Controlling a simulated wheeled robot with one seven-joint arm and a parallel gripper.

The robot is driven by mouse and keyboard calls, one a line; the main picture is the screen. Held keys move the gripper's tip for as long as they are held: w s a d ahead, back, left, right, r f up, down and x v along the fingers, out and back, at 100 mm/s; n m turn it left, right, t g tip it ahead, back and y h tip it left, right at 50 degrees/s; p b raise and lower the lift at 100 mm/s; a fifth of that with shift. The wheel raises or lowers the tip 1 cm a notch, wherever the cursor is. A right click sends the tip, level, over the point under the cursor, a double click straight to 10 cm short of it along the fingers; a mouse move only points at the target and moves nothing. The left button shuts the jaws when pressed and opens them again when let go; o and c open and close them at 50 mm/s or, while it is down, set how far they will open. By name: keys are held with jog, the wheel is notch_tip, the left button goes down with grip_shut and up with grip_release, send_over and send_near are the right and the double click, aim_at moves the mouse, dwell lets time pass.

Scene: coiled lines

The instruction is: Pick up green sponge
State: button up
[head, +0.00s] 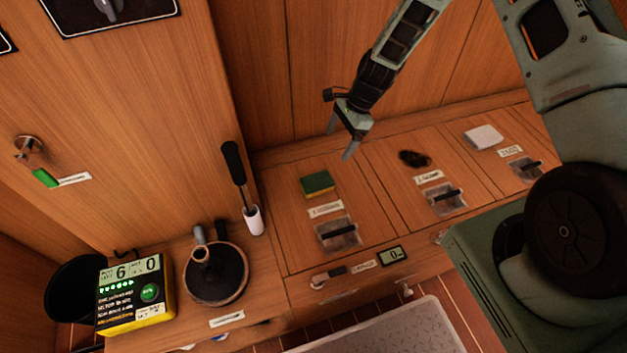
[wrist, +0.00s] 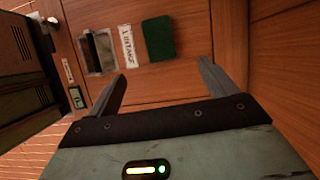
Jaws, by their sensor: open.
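The green sponge (head: 318,184) lies flat on the wooden counter in the head view, behind a small label and a clear-fronted bin. A yellow side shows under its green top. It also shows in the wrist view (wrist: 159,38), beyond the fingertips and between their lines. My gripper (head: 339,141) is open and empty, above the counter, up and slightly right of the sponge in the head view. Its two fingers stand wide apart in the wrist view (wrist: 160,84). They do not touch the sponge.
A dark scourer (head: 414,158) and a white block (head: 484,137) lie in separate sections to the right. A black-handled brush (head: 240,180) stands upright at left, near a round dark pan (head: 216,278). A yellow counter box (head: 135,293) sits at lower left.

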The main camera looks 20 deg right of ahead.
jog(key=b, duration=0.1)
send_over(319, 180)
jog(key=d, duration=0.2)
jog(key=f, duration=1)
jog(key=shift+a+f, duration=0.1)
jog(key=shift+a, duration=0.15)
jog(key=shift+b+x, duration=0.65)
jog(key=shift+x, duration=1.95)
jog(key=shift+d+f, duration=0.15)
jog(key=shift+f, duration=0.2)
jog(key=shift+c, duration=0.4)
jog(key=c, duration=1)
